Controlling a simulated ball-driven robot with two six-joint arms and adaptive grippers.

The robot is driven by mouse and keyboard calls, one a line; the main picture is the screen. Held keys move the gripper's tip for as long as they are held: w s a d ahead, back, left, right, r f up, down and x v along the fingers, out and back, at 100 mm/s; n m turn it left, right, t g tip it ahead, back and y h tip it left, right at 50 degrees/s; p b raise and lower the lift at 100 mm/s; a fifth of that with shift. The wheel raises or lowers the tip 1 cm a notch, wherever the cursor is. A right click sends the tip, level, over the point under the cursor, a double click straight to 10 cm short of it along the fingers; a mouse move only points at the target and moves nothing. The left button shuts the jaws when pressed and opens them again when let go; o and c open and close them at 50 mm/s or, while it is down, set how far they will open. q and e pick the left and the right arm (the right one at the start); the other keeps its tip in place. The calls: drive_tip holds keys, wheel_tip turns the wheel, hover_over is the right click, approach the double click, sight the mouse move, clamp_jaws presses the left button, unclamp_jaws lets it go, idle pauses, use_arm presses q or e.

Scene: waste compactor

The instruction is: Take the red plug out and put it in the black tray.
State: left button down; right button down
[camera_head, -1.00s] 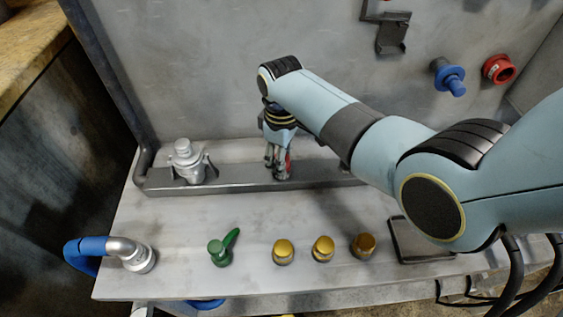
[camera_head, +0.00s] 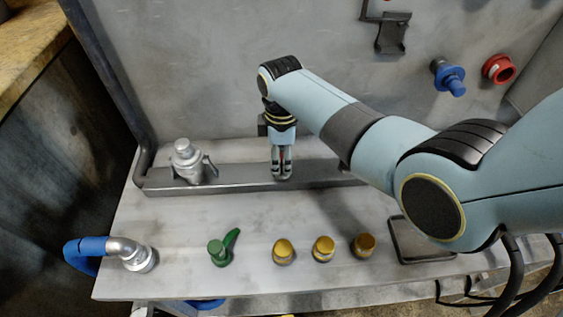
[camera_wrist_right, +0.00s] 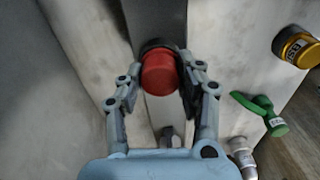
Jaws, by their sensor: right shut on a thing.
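The red plug (camera_wrist_right: 160,72) is a short red cylinder at a dark round collar on the metal rail (camera_head: 235,181). In the wrist view, my right gripper (camera_wrist_right: 161,66) has its fingers on both sides of the plug, shut on it. In the head view, the right gripper (camera_head: 282,175) points down at the rail, and only a sliver of red shows between its fingers. Whether the plug is still seated cannot be told. A dark-rimmed square tray (camera_head: 426,259) lies at the right of the bench, partly under my right arm. My left gripper is not in view.
On the bench stand a silver fitting (camera_head: 187,163), a green lever (camera_head: 220,250), several gold knobs (camera_head: 284,252) and a blue-hosed pipe (camera_head: 120,252). The bench between the rail and knobs is clear.

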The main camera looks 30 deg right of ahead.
drive_tip(key=n, duration=0.3)
drive_tip(key=shift+n, duration=1.1)
drive_tip(key=shift+n, duration=1.1)
drive_tip(key=n, duration=0.3)
